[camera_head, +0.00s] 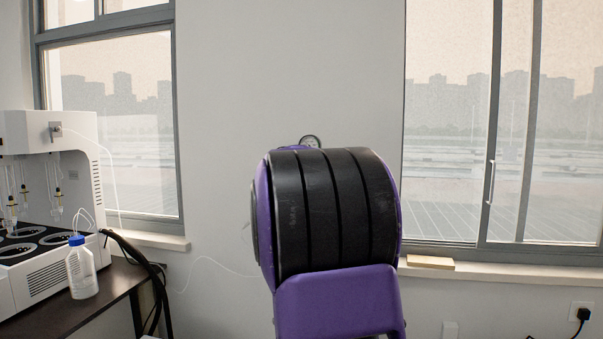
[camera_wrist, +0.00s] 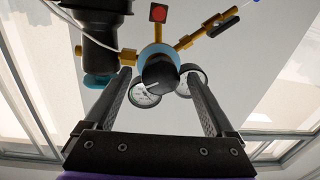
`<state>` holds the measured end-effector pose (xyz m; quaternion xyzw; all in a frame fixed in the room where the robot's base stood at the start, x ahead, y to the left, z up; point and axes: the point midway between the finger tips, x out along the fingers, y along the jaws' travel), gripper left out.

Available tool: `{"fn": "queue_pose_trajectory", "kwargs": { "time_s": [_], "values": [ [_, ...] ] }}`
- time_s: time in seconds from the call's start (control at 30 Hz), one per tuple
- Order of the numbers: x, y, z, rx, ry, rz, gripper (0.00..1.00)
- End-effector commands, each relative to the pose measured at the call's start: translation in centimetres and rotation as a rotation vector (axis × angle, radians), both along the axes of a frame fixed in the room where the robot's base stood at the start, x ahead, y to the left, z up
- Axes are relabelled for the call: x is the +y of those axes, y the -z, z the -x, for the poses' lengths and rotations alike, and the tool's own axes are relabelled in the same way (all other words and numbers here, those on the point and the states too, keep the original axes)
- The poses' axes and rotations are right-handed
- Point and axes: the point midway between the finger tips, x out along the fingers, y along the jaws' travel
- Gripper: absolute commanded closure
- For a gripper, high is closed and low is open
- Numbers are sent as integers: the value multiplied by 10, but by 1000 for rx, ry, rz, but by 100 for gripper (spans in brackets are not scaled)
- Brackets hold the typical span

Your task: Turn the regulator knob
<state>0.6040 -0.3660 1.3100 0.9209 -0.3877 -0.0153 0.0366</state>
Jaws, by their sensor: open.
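The regulator knob (camera_wrist: 160,72) is a black round knob with a pale mark, at the centre of the wrist view. It sits on a regulator body with a light blue ring (camera_wrist: 150,51) and brass fittings. Two round pressure gauges, one left (camera_wrist: 144,97) and one right (camera_wrist: 194,82), show beside it. My gripper (camera_wrist: 159,76) is open, one finger on each side of the knob in the picture. I cannot tell how far the fingertips are from it in depth. In the head view only a gauge (camera_head: 311,141) shows above my arm; the knob and my gripper are hidden.
A black cylindrical part (camera_wrist: 100,50) lies left of the regulator. A white tube crosses the top left. In the head view, a white distiller (camera_head: 50,150) and a blue-capped bottle (camera_head: 81,268) stand on a dark table (camera_head: 85,312) at left. The wall has windows.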

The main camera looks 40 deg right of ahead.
Motion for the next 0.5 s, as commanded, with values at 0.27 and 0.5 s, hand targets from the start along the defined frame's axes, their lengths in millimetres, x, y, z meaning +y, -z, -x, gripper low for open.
{"fn": "queue_pose_trajectory", "kwargs": {
  "time_s": [0.27,0.5],
  "values": [
    [1,0,0,0,0,0,11],
    [1,0,0,0,0,0,34]
  ]
}}
